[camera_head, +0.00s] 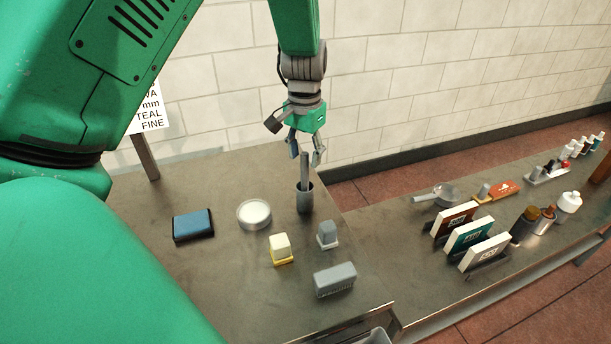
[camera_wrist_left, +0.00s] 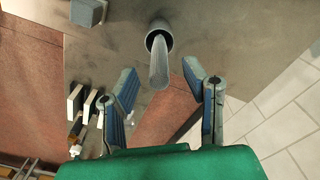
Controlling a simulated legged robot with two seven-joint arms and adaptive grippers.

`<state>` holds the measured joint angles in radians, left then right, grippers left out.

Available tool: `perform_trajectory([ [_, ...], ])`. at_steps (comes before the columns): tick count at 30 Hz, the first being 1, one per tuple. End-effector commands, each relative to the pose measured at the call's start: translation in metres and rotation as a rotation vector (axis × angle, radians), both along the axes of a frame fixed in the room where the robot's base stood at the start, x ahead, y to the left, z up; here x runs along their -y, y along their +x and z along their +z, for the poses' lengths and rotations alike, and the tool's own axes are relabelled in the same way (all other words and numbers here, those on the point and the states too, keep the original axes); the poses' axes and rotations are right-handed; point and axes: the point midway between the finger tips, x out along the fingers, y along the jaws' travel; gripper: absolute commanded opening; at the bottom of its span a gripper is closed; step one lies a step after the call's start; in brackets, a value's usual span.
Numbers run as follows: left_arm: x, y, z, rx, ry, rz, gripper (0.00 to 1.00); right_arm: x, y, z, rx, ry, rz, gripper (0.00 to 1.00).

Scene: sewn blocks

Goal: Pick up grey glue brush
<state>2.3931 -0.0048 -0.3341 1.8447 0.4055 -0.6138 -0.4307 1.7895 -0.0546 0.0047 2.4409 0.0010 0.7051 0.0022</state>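The grey glue brush (camera_head: 304,167) stands upright in a dark grey cup (camera_head: 305,201) near the back edge of the table. Its handle sticks up out of the cup. In the left wrist view the brush (camera_wrist_left: 158,66) points toward the camera, with the cup (camera_wrist_left: 158,34) behind it. My left gripper (camera_head: 306,153) is above the cup, close to the top of the brush. In the left wrist view my left gripper (camera_wrist_left: 166,84) has its two blue-padded fingers spread, with the brush handle between and slightly beyond them, touching neither. My right gripper is not in view.
A round white-topped tin (camera_head: 254,213), a blue pad (camera_head: 193,225), a cream block (camera_head: 280,248), a grey block (camera_head: 327,234) and a larger grey block (camera_head: 335,279) are on the table (camera_head: 230,290). A pan (camera_head: 445,195), upright cards and bottles stand on the right-hand counter.

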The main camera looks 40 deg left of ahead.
Motion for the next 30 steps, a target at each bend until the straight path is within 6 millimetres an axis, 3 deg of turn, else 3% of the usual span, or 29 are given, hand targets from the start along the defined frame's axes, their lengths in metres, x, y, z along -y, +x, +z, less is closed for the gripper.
perform_trajectory([
  [6, 0.000, -0.003, -0.029, -0.002, 0.000, 0.000, 0.40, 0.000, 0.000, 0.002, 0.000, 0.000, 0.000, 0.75],
  [14, 0.000, -0.004, -0.032, 0.001, -0.001, 0.000, 0.40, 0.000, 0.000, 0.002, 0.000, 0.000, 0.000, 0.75],
  [18, 0.000, -0.003, -0.032, 0.000, 0.000, 0.000, 0.00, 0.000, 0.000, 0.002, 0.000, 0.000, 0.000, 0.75],
  [30, 0.000, -0.002, -0.026, 0.003, 0.000, -0.001, 0.00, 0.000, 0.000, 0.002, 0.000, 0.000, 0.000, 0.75],
])
